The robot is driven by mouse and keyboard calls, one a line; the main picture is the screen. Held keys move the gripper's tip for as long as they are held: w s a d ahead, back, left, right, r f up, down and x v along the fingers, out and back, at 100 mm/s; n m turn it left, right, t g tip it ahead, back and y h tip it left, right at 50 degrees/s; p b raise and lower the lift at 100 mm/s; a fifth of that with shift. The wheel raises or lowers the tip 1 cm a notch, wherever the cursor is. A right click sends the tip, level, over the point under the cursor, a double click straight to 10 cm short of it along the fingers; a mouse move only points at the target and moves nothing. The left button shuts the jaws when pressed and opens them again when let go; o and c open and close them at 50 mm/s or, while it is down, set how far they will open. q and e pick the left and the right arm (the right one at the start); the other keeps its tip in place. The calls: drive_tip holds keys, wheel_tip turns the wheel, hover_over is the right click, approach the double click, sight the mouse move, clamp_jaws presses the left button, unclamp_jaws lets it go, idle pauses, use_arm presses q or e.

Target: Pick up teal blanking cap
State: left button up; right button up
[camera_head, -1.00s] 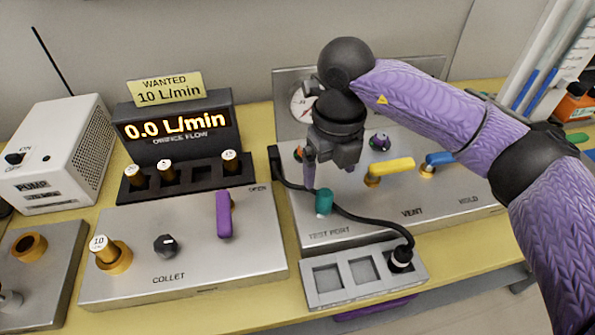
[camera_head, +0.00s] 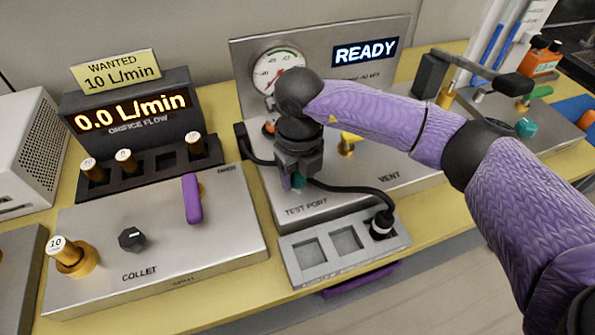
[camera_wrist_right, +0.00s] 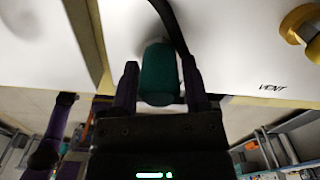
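The teal blanking cap (camera_head: 298,183) is at the TEST PORT on the grey panel, partly hidden by my right gripper (camera_head: 292,184) in the head view. In the right wrist view the cap (camera_wrist_right: 158,75) stands between the two dark fingers of the right gripper (camera_wrist_right: 160,78). The fingers are on either side of it, with narrow gaps that look open. Firm contact is not visible. My left gripper is not in view.
A black hose runs past the cap to a plug (camera_head: 381,224) in a grey tray (camera_head: 345,268) in front. The READY display (camera_head: 365,52) and gauge (camera_head: 278,72) stand behind. A yellow VENT lever (camera_head: 350,140) is right of the gripper. Another teal piece (camera_head: 525,127) sits farther right.

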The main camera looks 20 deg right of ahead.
clamp_jaws()
wheel_tip(320, 180, up, 10)
drive_tip(key=p, duration=0.3)
drive_tip(key=shift+f, duration=0.2)
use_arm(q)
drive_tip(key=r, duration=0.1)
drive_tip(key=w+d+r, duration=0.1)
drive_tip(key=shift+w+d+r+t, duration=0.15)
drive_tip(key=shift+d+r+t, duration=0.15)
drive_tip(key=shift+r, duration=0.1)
use_arm(e)
drive_tip(key=shift+r, duration=0.2)
drive_tip(key=shift+r, duration=0.1)
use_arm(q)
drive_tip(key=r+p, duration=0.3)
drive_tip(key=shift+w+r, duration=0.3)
use_arm(e)
wheel_tip(320, 180, up, 4)
drive_tip(key=shift+r, duration=0.2)
